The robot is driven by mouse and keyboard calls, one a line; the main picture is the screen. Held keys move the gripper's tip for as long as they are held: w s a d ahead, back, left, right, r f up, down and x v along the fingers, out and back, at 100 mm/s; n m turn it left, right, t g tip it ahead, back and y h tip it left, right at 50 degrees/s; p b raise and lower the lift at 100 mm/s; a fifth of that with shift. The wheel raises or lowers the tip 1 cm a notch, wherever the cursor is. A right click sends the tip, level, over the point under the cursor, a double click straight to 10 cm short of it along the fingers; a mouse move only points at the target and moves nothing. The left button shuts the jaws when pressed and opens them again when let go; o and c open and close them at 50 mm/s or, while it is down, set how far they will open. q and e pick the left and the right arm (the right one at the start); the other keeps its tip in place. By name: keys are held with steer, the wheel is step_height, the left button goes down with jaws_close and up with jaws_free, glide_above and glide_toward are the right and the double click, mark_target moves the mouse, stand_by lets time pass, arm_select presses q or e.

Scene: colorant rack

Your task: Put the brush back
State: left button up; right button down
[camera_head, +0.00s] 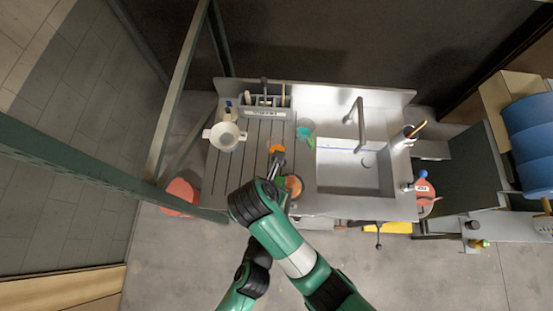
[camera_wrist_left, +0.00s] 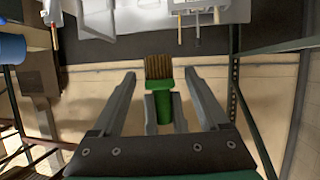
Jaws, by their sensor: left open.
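The brush (camera_wrist_left: 158,76) shows in the left wrist view, with brown bristles on a green body. It lies centred between the fingers of my left gripper (camera_wrist_left: 160,78). The two outer fingers are spread wide, with a gap on each side of the brush. Two narrow grey pieces flank its green handle, and I cannot tell what they belong to. In the head view a gripper (camera_head: 277,157) is over the ribbed drainboard, close to an orange patch (camera_head: 277,148) that I cannot identify for certain. My right gripper cannot be made out.
A grey holder (camera_head: 262,112) with upright tools stands at the back of the counter. A white two-handled pot (camera_head: 225,136) stands left, a teal cup (camera_head: 305,127) behind the sink's left edge, an orange cup (camera_head: 293,185) near the arm. The sink (camera_head: 348,175) is at right.

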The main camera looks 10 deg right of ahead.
arm_select(q)
steer(key=shift+w, duration=0.15)
jaws_close()
arm_select(e)
steer(key=c, duration=0.6)
jaws_free()
